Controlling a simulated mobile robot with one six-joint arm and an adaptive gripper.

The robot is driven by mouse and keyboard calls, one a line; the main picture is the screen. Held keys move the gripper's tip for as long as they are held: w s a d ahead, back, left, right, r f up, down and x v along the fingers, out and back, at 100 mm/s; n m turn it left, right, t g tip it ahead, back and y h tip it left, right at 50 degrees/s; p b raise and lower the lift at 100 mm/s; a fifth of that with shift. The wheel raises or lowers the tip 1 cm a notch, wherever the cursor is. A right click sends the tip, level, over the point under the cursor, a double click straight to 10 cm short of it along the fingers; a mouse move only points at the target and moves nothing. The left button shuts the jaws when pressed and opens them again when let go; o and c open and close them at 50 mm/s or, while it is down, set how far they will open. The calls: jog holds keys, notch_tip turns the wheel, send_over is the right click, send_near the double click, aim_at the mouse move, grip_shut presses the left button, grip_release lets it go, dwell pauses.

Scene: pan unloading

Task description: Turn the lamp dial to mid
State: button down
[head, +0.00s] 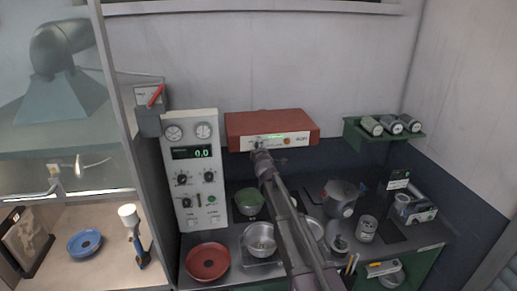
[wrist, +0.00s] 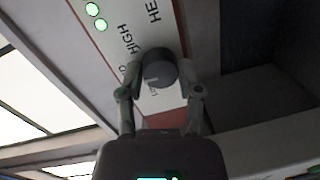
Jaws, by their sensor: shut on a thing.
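The lamp is a red box (head: 240,122) with a pale front panel, fixed on the back wall in the head view. In the wrist view the panel (wrist: 115,40) shows close up, with printed words including HIGH and two lit green lights. The lamp dial (wrist: 160,72) is a dark round knob on this panel. My gripper (wrist: 160,84) has a finger on each side of the dial and is shut on it. In the head view my gripper (head: 260,153) is up against the panel and covers the dial. The dial's exact setting cannot be read.
A white control unit (head: 190,160) with gauges and knobs stands left of the lamp. Below are a green bowl (head: 249,201), a red pan (head: 208,262) and metal pots (head: 260,239) on the counter. A green shelf (head: 384,136) with jars is at the right.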

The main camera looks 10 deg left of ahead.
jog(key=shift+w, duration=0.1)
dwell(0.3)
jog(key=shift+c, duration=1.3)
grip_release()
jog(key=s+d+f+m+g+h+b, duration=0.3)
jog(key=s+d+f+m+g+b, duration=0.15)
jog(key=s+d+f, duration=0.45)
jog(key=s+d+f+m+g+h+b, duration=0.35)
jog(key=s+d+f+m, duration=0.25)
jog(key=d+f, duration=0.45)
jog(key=s+d+f+m+g+y+b, duration=0.1)
jog(key=s+d+f+m+g+b, duration=0.1)
jog(key=s, duration=0.6)
jog(key=s+d+f+m+g+b, duration=0.3)
jog(key=s+f, duration=0.3)
jog(key=s, duration=0.3)
jog(key=s+d+f+m+g+y+b, duration=0.1)
jog(key=s+d+f+m+g+b, duration=0.1)
jog(key=s+f, duration=0.3)
jog(key=s+g+b, duration=0.1)
jog(key=s, duration=0.3)
jog(key=shift+s+d+g+y, duration=0.15)
jog(key=shift+d+g+y, duration=0.15)
jog(key=shift+d+y, duration=0.05)
jog(key=shift+f, duration=0.1)
